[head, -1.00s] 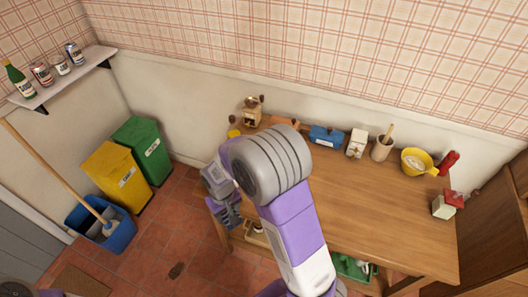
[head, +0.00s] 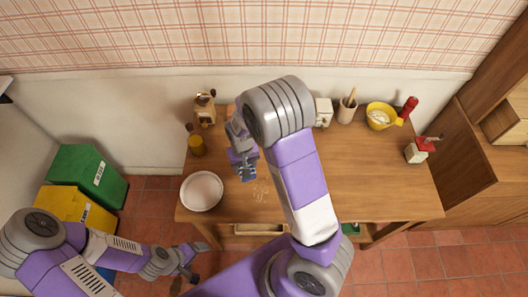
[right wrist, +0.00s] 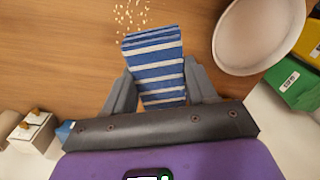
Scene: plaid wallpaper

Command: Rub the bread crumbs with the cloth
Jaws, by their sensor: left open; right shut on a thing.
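The bread crumbs (head: 260,190) lie scattered on the wooden table (head: 370,190), right of the white bowl (head: 202,191). In the right wrist view the crumbs (right wrist: 131,14) lie just beyond the cloth's far edge. My right gripper (head: 246,172) is over the table's left part, next to the crumbs. It is shut on the blue-and-white striped cloth (right wrist: 156,64), which sticks out past the fingers. I cannot tell if the cloth touches the table. My left gripper (head: 186,272) is open and empty, low in front of the table's left end.
The bowl also shows close by in the right wrist view (right wrist: 228,62). A yellow-topped jar (head: 197,146) and a grinder (head: 205,110) stand behind the bowl. A yellow bowl (head: 380,118) and a mortar (head: 347,110) stand along the back. The table's right middle is clear.

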